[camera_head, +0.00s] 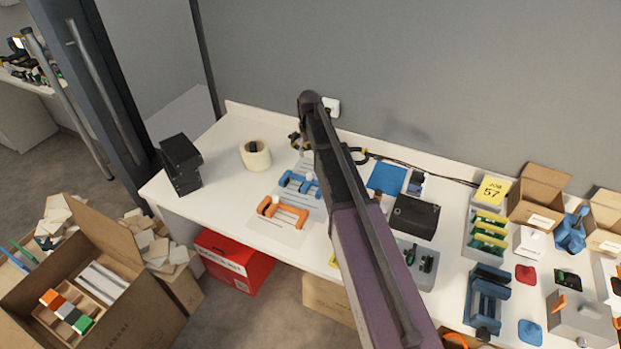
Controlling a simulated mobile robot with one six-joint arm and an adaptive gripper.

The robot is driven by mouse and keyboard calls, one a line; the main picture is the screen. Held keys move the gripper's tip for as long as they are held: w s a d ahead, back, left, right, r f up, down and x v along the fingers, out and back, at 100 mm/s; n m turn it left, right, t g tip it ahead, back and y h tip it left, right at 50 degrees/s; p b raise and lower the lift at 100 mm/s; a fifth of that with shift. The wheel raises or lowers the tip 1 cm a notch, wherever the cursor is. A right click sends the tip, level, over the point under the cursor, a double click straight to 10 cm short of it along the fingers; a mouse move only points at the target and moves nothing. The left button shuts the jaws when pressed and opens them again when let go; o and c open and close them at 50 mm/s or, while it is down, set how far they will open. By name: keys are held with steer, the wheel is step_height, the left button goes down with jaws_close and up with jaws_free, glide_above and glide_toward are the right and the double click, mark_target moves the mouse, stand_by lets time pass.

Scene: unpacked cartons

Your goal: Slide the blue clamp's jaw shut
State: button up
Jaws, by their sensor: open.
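A blue clamp (296,184) lies on a pale board on the white table, left of my arm. It has a rod along it and a pale knob near its right end. The gap at its jaw is too small to judge. An orange clamp (285,209) of similar shape lies just in front of it on another pale board. My arm crosses the middle of the view from the bottom up to the back of the table.
A tape roll (256,155) and black boxes (181,164) stand left of the clamps. A black case (414,217), blue devices (487,297) and open cartons (537,195) crowd the right. The left front tabletop is clear.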

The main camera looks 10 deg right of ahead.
mark_target(310, 175)
steer(key=shift+f+b, duration=5.65)
steer(key=shift+f, duration=0.35)
jaws_close()
